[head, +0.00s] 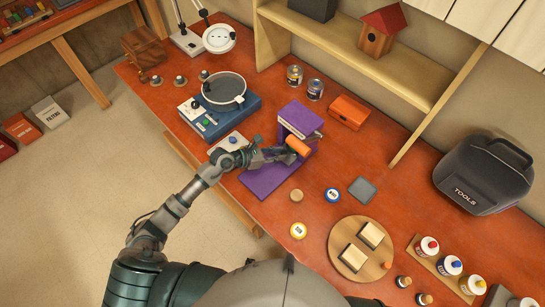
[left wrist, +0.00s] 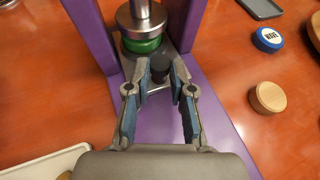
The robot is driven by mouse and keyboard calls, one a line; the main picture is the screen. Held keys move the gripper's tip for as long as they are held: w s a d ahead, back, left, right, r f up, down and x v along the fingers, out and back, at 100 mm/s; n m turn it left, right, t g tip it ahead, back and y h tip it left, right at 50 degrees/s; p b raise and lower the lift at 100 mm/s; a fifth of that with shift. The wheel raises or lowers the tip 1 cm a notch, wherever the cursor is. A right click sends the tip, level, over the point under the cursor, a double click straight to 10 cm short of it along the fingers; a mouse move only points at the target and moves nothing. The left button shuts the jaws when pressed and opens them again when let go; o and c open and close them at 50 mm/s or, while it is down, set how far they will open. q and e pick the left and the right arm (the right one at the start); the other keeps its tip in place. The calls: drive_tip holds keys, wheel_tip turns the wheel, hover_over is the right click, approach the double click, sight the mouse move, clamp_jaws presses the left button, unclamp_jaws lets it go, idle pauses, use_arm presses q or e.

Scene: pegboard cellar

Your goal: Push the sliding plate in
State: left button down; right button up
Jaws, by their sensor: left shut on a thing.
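A purple press (head: 301,116) stands on the red-brown bench, with an orange cylindrical handle (head: 298,146) and a flat purple base (head: 268,180). In the left wrist view, the grey sliding plate (left wrist: 184,64) lies between the purple uprights (left wrist: 92,32). A green disc (left wrist: 143,46) sits on the plate, beneath a round metal ram (left wrist: 140,20). A black knob (left wrist: 160,67) is at the plate's near end. My left gripper (head: 286,156) is at the press front; its fingers (left wrist: 158,80) are shut on the knob. The head view hides the plate behind the gripper and handle.
A blue turntable-like device (head: 220,120) stands left of the press, an orange box (head: 349,112) behind right. Labelled discs (head: 332,195), a grey tray (head: 362,189) and a round wooden board (head: 340,258) lie to the right. A pale tray (head: 230,142) is close to my left wrist.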

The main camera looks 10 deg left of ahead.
use_arm(q)
drive_tip(key=shift+w+r, duration=0.15)
drive_tip(key=shift+w, duration=0.05)
use_arm(e)
drive_tip(key=shift+s, duration=0.15)
use_arm(q)
drive_tip(key=c, duration=1.2)
unclamp_jaws()
drive_tip(key=shift+o, duration=1)
drive_tip(key=shift+w+d, duration=0.1)
drive_tip(key=shift+d, duration=0.1)
drive_tip(key=shift+w+d, duration=0.15)
drive_tip(key=shift+d, duration=0.1)
drive_tip(key=v, duration=1.1)
drive_tip(key=shift+a, duration=0.35)
use_arm(e)
drive_tip(key=shift+d, duration=0.35)
use_arm(q)
drive_tip(key=shift+d, duration=0.1)
